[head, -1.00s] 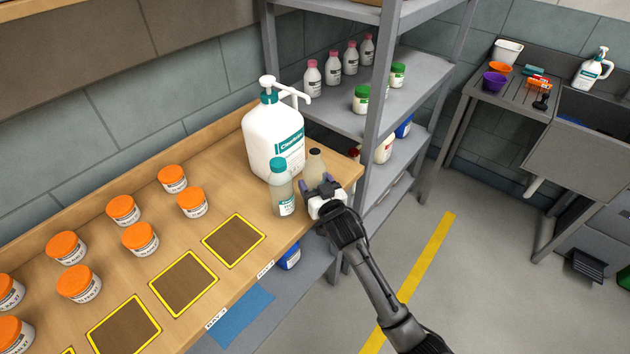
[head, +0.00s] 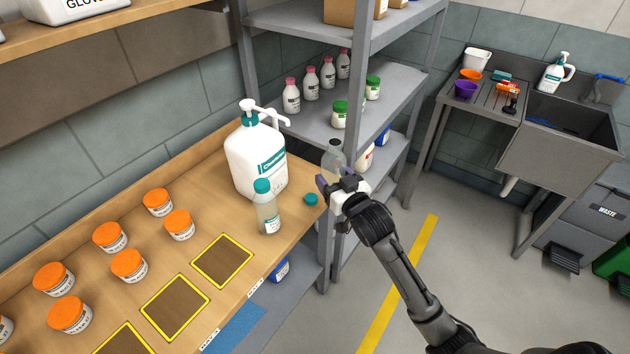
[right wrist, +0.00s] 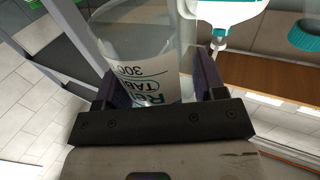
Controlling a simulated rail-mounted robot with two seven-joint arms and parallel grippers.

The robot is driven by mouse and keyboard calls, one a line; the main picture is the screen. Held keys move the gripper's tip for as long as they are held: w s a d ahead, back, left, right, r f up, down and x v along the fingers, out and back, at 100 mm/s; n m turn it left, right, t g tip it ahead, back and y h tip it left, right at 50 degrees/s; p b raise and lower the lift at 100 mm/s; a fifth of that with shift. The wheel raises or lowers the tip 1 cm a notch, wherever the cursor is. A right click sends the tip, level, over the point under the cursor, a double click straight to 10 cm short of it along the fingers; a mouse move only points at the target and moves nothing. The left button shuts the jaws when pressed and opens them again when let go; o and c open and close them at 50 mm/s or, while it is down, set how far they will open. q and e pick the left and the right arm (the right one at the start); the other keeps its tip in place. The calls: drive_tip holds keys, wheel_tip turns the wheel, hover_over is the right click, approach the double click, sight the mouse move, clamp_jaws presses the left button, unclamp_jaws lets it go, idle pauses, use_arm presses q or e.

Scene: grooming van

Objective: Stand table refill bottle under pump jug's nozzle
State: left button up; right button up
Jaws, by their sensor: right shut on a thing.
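My right gripper (head: 345,190) is shut on a clear refill bottle (head: 333,154), held roughly upright near the right end of the wooden bench, in front of the shelf rack. In the right wrist view the bottle (right wrist: 145,60) sits between the fingers; its label reads "TABLE" and "300", upside down. The white pump jug (head: 252,160) with a teal collar stands on the bench to the left, its nozzle (head: 277,118) pointing right toward the bottle but apart from it. My left gripper is not in view.
A second clear bottle with a teal cap (head: 266,210) stands before the jug. A loose teal cap (head: 311,199) lies near the bench edge. Orange-lidded jars (head: 128,264) and yellow-framed squares (head: 222,260) fill the left. A metal shelf rack (head: 358,110) stands close behind the gripper.

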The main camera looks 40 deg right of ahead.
drive_tip(key=shift+s+d+r, duration=0.75)
drive_tip(key=shift+s+d, duration=0.05)
drive_tip(key=shift+s, duration=0.15)
drive_tip(key=s+a+r+n+y, duration=0.2)
drive_tip(key=a+y, duration=0.1)
drive_tip(key=a, duration=1)
drive_tip(key=s+a+r+n+y, duration=0.1)
drive_tip(key=a+y, duration=0.1)
drive_tip(key=a, duration=1)
wheel_tip(320, 180, up, 36)
drive_tip(key=p, duration=3.6)
drive_tip(key=shift+s+t, duration=0.15)
drive_tip(key=shift+t, duration=0.15)
